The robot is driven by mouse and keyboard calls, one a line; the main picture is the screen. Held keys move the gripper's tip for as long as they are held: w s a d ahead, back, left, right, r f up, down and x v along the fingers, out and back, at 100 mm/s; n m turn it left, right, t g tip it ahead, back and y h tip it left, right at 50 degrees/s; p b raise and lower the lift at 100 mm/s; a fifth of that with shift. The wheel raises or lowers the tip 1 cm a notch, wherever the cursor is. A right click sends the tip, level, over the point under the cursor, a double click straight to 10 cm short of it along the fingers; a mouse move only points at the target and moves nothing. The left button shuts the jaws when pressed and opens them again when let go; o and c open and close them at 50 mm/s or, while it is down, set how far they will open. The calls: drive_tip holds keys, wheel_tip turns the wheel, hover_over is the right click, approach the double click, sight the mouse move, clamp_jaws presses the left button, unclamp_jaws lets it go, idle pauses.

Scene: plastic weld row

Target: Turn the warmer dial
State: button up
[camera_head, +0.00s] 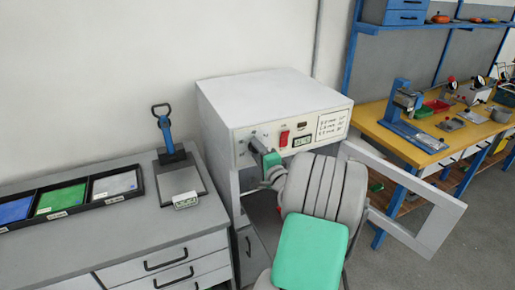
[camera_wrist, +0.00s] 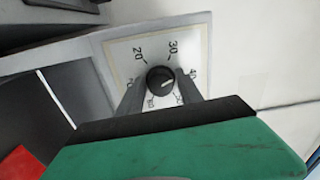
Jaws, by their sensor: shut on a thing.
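The warmer dial (camera_wrist: 160,79) is a small round black knob with a pale pointer mark, in the middle of a white scale plate (camera_wrist: 125,52) with numbers such as 20 and 30. The warmer (camera_head: 270,104) is a white box on a grey stand. In the wrist view my gripper (camera_wrist: 161,88) has one finger on each side of the dial, shut on it. In the head view my gripper (camera_head: 262,152) reaches the left part of the warmer's front panel and hides the dial there.
The warmer's door (camera_head: 440,222) stands open to the right, close to my arm. A grey bench (camera_head: 120,225) with a tray of coloured sheets is at left; a yellow workbench (camera_head: 375,118) is at right.

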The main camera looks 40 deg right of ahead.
drive_tip(key=shift+r+m+p, duration=0.1)
drive_tip(key=shift+m+p, duration=1)
drive_tip(key=shift+m, duration=1)
drive_tip(key=o, duration=1.4)
drive_tip(key=b+v, duration=0.1)
drive_tip(key=v, duration=0.7)
drive_tip(key=shift+b, duration=0.4)
drive_tip(key=shift+w, duration=0.1)
